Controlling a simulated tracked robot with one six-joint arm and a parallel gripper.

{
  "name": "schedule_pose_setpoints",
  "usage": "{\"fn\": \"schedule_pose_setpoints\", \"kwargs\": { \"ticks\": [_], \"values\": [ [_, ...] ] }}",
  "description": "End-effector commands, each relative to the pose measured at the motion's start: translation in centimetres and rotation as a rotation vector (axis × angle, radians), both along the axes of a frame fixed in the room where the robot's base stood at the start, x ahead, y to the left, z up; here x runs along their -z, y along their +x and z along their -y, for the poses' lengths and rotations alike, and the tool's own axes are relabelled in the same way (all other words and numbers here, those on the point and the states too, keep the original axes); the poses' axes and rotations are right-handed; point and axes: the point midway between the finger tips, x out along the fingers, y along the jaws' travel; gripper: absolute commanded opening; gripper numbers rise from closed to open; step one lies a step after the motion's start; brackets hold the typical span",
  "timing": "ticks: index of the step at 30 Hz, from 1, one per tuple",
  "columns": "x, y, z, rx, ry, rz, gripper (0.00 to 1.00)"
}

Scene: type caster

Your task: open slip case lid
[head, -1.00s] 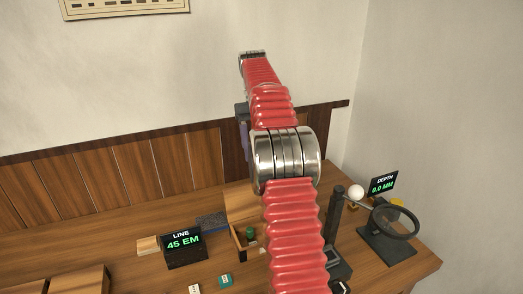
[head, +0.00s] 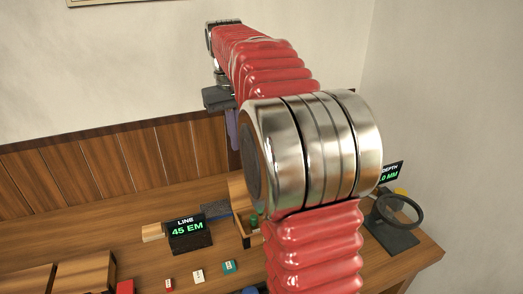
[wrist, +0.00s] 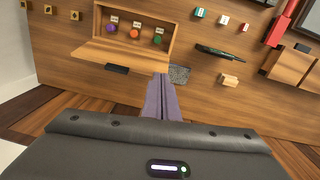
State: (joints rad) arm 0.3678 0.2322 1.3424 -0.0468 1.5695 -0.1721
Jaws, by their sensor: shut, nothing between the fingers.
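The slip case is a shallow wooden box with its inside showing. In the wrist view the case (wrist: 170,44) holds a purple, an orange and a green round piece, each beside a small label. Its lid (wrist: 133,54) stands swung away from the opening, with a black handle (wrist: 117,69) at its outer edge. In the head view the lid (head: 238,189) rises upright behind the case (head: 241,238), partly hidden by my arm. My gripper (wrist: 160,77) has its purple fingers together and empty, just beside the lid's right end in the wrist view. Whether they touch it is unclear.
A "LINE 45 EM" display (head: 188,234) stands left of the case. A magnifier on a dark stand (head: 398,212) and a depth display (head: 390,173) are at the right. Small blocks (head: 198,276) lie in front. The wood-panelled wall (head: 120,165) rises behind the table.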

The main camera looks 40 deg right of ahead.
Motion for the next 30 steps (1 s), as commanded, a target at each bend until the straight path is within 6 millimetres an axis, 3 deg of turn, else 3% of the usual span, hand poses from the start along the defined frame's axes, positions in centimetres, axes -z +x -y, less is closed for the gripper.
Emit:
{"fn": "schedule_pose_setpoints", "kwargs": {
  "ticks": [13,30],
  "values": [
    [-0.5,-5.0,-7.3,-0.062,-0.028,0.134,0.0],
    [2.4,-12.7,-14.6,-0.133,-0.034,0.307,0.0]
  ]
}}
